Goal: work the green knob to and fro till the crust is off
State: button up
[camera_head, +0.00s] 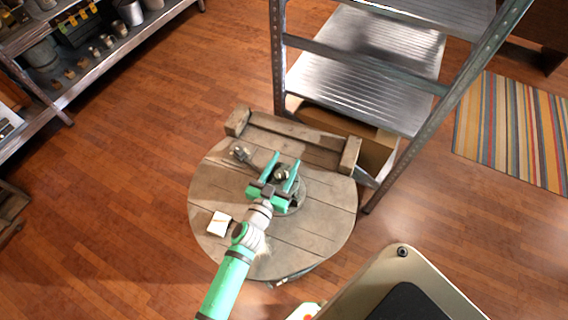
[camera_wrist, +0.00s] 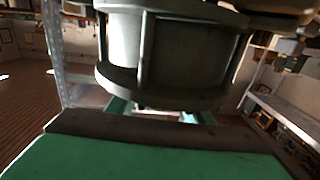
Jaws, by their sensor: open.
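My gripper (camera_head: 284,168) is open over the middle of a round wooden table (camera_head: 325,225). Its two green fingers lie on either side of a small dark metallic piece (camera_head: 282,174); I cannot tell if they touch it. Under and beside the fingers shows a dark round base (camera_head: 299,190), partly hidden by my gripper. In the wrist view a dark grey-green drum (camera_wrist: 185,50) with flanges and upright bars fills the top, close beyond the finger tops. I cannot make out which part is the green knob, and no crust shows clearly.
A small metal item (camera_head: 243,155) and a white block (camera_head: 219,223) lie on the table. A wooden bar with end blocks (camera_head: 290,128) spans its far edge. Loaded shelves (camera_head: 90,60) are at upper left. Floor at left is clear.

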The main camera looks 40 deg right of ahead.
jog(key=c, duration=1.1)
jog(key=shift+o, duration=0.2)
